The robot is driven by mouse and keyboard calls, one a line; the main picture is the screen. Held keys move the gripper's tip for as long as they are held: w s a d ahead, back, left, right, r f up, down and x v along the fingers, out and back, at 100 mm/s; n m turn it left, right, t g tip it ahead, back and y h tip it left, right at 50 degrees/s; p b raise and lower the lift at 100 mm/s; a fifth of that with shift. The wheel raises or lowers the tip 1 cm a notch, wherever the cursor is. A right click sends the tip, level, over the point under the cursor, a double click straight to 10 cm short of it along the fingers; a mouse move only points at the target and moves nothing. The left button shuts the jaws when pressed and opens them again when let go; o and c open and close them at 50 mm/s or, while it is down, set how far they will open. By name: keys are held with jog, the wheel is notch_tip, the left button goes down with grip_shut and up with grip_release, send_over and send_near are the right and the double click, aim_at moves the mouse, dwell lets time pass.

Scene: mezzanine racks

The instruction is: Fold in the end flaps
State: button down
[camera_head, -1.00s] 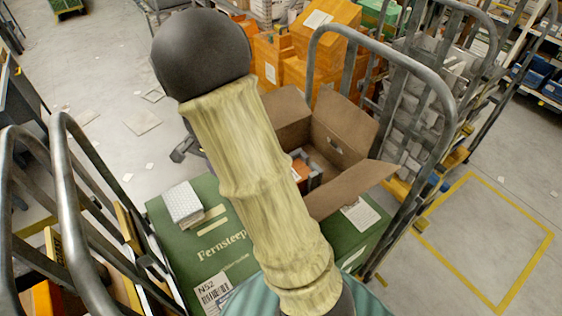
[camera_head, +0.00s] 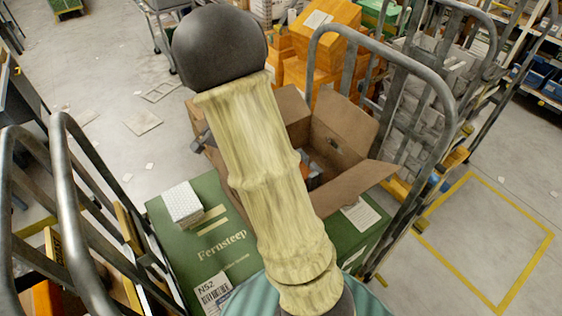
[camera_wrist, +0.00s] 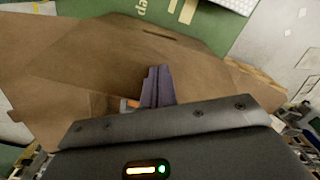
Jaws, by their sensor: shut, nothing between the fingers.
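An open brown cardboard carton (camera_head: 325,150) stands on a green box, its upper flaps spread outward. One flap (camera_head: 362,188) sticks out to the right, another (camera_head: 345,115) stands up at the far side, and brown board (camera_head: 232,185) shows left of my arm. My arm hides much of the carton's left side. Inside, something orange and grey (camera_head: 313,172) is partly visible. My gripper (camera_head: 199,146) shows only in part, at the carton's left. In the wrist view my gripper (camera_wrist: 157,72) is shut and empty, in front of a broad cardboard flap (camera_wrist: 110,55); contact is unclear.
The green box (camera_head: 215,250) carries a small white patterned block (camera_head: 182,203) beside the carton. Metal cage rails (camera_head: 440,90) rise close on the right, and more rails (camera_head: 75,190) on the left. Orange boxes (camera_head: 310,65) stand behind. Floor is open at upper left.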

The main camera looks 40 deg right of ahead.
jog(key=d, duration=0.6)
dwell(0.8)
notch_tip(320, 180, up, 7)
jog(key=p, duration=0.6)
dwell(0.3)
jog(key=n+p, duration=0.5)
jog(key=n, duration=0.7)
jog(key=shift+f, duration=0.2)
